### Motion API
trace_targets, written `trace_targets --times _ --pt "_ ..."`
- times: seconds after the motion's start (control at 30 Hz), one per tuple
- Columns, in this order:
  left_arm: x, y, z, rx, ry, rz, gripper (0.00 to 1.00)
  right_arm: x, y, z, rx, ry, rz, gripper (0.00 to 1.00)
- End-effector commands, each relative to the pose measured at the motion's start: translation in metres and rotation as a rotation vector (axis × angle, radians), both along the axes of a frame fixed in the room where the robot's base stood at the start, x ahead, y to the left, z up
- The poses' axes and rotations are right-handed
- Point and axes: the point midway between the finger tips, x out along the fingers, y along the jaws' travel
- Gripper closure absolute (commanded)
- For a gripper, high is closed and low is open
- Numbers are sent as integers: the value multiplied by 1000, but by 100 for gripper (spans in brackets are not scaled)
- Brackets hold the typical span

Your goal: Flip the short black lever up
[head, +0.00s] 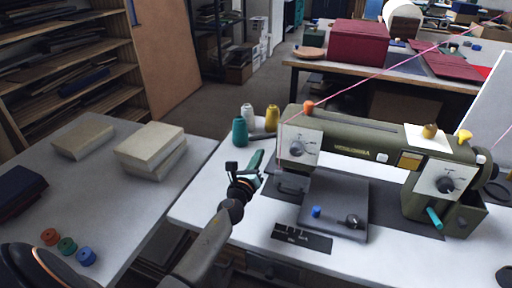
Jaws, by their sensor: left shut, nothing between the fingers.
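An olive-green sewing machine (362,136) stands on the white table at right. A dark piece (290,186) sits low under its left head; it may be the short black lever, but it is too small to tell. My left gripper (257,160), with teal fingers, is just left of the machine's head. It is shut and empty, and I see no contact with the machine. A teal-handled lever (434,218) sticks out at the machine's right end. My right gripper is not in view.
Teal, white and yellow thread cones (240,131) stand behind my left gripper. A grey plate (335,199) with knobs and a dark strip (301,238) lie before the machine. A pink thread crosses above. A side table holds cream blocks (150,146) and several small spools (67,245).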

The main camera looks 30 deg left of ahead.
Motion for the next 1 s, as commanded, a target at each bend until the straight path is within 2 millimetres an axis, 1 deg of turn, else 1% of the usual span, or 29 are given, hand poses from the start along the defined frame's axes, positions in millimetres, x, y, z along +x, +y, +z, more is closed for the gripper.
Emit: trace_targets --times 0.03,0.1,0.2,0.3,0.6,1.0 --pt "1 3 11 1 0 0 100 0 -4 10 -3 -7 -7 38" --pt "1 5 15 1 1 0 100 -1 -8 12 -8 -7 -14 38" --pt "2 7 19 1 1 0 100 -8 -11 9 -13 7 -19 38" --pt "2 8 20 0 1 0 100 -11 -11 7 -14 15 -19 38" --pt "2 9 20 0 1 0 100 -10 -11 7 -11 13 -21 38" --pt "1 12 25 54 14 -1 100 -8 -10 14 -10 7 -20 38"
